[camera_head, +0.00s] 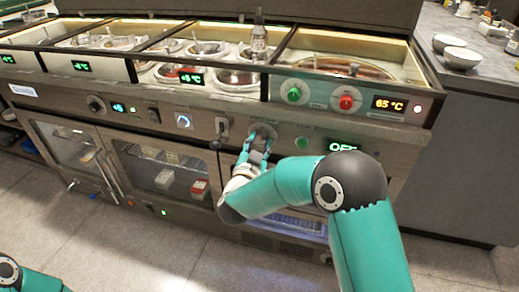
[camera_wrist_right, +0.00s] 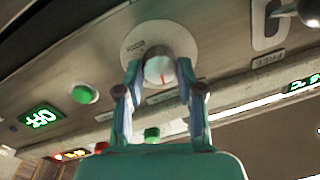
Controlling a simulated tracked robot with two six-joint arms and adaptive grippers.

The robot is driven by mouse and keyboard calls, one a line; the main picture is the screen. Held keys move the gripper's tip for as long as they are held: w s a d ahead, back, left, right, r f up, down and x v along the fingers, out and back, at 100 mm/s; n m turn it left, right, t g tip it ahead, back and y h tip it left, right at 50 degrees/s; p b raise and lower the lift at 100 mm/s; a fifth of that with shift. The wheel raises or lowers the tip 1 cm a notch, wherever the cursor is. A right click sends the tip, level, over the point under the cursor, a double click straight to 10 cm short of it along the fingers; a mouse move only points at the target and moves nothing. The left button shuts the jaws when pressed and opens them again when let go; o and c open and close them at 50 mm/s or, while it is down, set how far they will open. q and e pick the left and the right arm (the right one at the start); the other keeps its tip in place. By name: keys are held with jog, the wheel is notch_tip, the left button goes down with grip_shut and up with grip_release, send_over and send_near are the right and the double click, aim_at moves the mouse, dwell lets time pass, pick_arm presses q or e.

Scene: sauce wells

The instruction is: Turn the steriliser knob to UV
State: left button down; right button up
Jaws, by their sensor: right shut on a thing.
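The steriliser knob (camera_wrist_right: 158,70) is a pale round knob with a red mark, on a round dial plate (camera_wrist_right: 143,38) in the right wrist view. In the head view the dial (camera_head: 264,130) is on the counter's front panel. My right gripper (camera_head: 257,147) reaches up to it and covers part of it. In the right wrist view its fingers (camera_wrist_right: 158,82) are shut on the knob, one on each side. The green display (camera_head: 343,147) right of the knob reads OFF. The dial's lettering is too small to read. Of my left arm only a part shows at the bottom left; its gripper is out of view.
A green button (camera_head: 301,143) sits between the knob and the display. A handle in a slot (camera_head: 222,128) is just left of the knob. Glass-door cabinets (camera_head: 165,172) are below; the floor in front is clear.

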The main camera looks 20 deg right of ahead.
jog(key=m+b, duration=0.4)
jog(key=b, duration=0.1)
jog(key=m+b, duration=0.2)
jog(key=shift+d+f, duration=0.15)
jog(key=shift+f, duration=0.25)
jog(key=shift+r+m+h+b, duration=0.15)
jog(key=shift+m+h+b, duration=0.15)
jog(key=shift+m+b, duration=0.9)
jog(key=o, duration=1.2)
jog(key=shift+c, duration=0.2)
jog(key=shift+r, duration=0.1)
jog(key=shift+s+a, duration=0.35)
jog(key=shift+s, duration=0.05)
jog(key=v, duration=1.1)
